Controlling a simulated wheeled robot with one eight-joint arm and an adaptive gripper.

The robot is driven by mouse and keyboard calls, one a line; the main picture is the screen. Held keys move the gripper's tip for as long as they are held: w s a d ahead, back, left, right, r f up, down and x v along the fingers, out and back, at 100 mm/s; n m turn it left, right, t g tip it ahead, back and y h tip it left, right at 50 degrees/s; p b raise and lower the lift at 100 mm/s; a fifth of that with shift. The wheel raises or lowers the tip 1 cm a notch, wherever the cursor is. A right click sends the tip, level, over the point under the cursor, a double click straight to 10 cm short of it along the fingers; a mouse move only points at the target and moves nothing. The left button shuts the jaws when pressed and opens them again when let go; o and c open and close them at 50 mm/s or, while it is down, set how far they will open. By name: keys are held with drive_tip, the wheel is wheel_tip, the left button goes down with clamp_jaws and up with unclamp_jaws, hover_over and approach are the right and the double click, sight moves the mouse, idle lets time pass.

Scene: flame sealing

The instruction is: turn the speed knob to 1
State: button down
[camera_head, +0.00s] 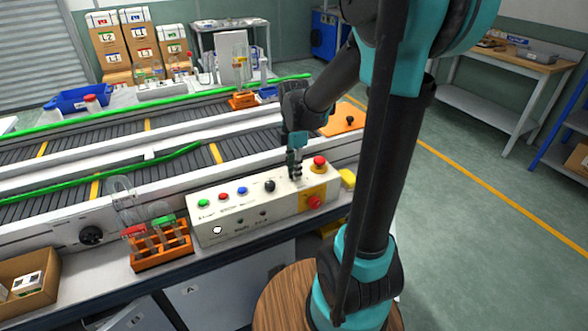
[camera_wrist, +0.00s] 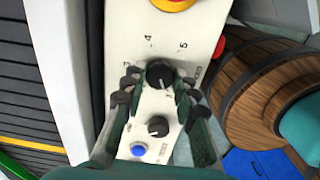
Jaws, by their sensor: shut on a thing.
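The black speed knob (camera_wrist: 160,74) sits on the white control panel (camera_wrist: 125,45) in the wrist view. The numbers 3, 4 and 5 show around it; other marks are partly covered by my fingers. A pale line on the knob points toward the lower right of the wrist view, but the number it meets is not readable. My gripper (camera_wrist: 160,82) has one finger on each side of the knob and is shut on it. In the head view my gripper (camera_head: 294,172) reaches down onto the panel (camera_head: 228,214) and hides the speed knob.
A second black knob (camera_wrist: 158,126) and a blue button (camera_wrist: 138,149) sit close beside the speed knob. A red emergency button (camera_head: 319,161) on yellow is on the panel's right end. An orange rack (camera_head: 161,257) stands left of the panel. A barrel (camera_wrist: 265,85) stands beside the bench.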

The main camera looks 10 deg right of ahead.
idle(0.3)
drive_tip(key=c, duration=1.2)
unclamp_jaws()
drive_tip(key=shift+r, duration=0.1)
wheel_tip(320, 180, up, 12)
drive_tip(key=shift+f, duration=0.1)
